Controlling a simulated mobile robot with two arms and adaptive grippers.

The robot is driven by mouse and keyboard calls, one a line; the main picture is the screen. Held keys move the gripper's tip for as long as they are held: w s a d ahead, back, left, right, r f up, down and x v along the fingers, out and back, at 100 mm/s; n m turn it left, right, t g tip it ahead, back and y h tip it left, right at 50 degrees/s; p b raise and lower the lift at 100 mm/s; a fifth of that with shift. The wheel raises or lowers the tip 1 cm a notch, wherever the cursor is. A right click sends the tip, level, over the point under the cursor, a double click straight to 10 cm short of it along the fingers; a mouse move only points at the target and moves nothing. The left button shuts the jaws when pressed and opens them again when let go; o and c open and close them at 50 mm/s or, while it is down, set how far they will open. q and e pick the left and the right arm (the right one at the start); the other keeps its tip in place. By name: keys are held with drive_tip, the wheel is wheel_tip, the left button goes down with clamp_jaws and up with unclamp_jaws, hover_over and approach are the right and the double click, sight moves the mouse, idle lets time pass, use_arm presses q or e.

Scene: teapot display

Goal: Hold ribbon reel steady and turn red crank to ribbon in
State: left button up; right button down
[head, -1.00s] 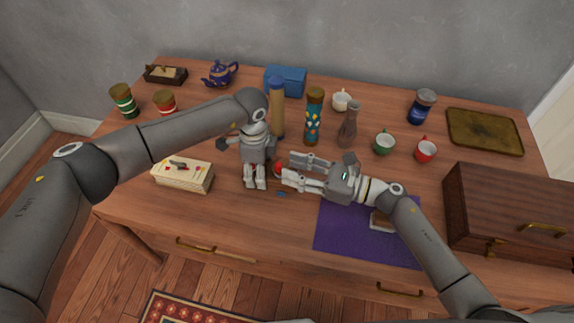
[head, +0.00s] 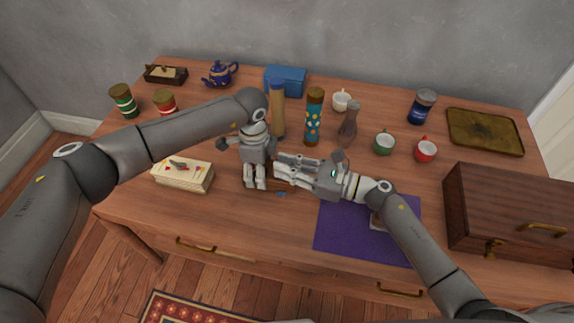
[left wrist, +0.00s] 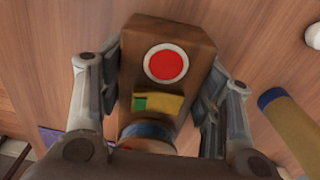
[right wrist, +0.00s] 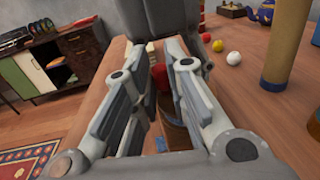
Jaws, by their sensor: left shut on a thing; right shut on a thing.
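The ribbon reel is a brown wooden block (left wrist: 165,35) with a red disc in a white ring and a yellow-green strip, seen in the left wrist view. My left gripper (head: 255,184) is shut around its two sides; the fingers (left wrist: 165,95) flank it there. The red crank (right wrist: 160,77) shows between the fingers of my right gripper (right wrist: 163,75) in the right wrist view, with part of the brown reel below. My right gripper is shut on the crank, beside the left fingers in the head view (head: 278,170). In that view the grippers hide most of the reel.
A tan cylinder (head: 277,112), a patterned cylinder (head: 314,118) and a grey vase (head: 349,125) stand close behind the grippers. A cream box (head: 182,176) lies to the left. A purple mat (head: 350,235) lies under my right arm. The front middle of the table (head: 240,225) is clear.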

drive_tip(key=shift+t, duration=0.3)
drive_tip(key=shift+a+m+t+h, duration=0.15)
drive_tip(key=shift+m+t+h, duration=0.5)
drive_tip(key=shift+m+t, duration=0.15)
drive_tip(key=shift+a+m+t+h, duration=0.15)
drive_tip(key=shift+m+t+h, duration=0.55)
drive_tip(key=shift+t, duration=0.2)
drive_tip(key=c, duration=1.4)
unclamp_jaws()
drive_tip(key=shift+c, duration=0.2)
drive_tip(key=v, duration=1.2)
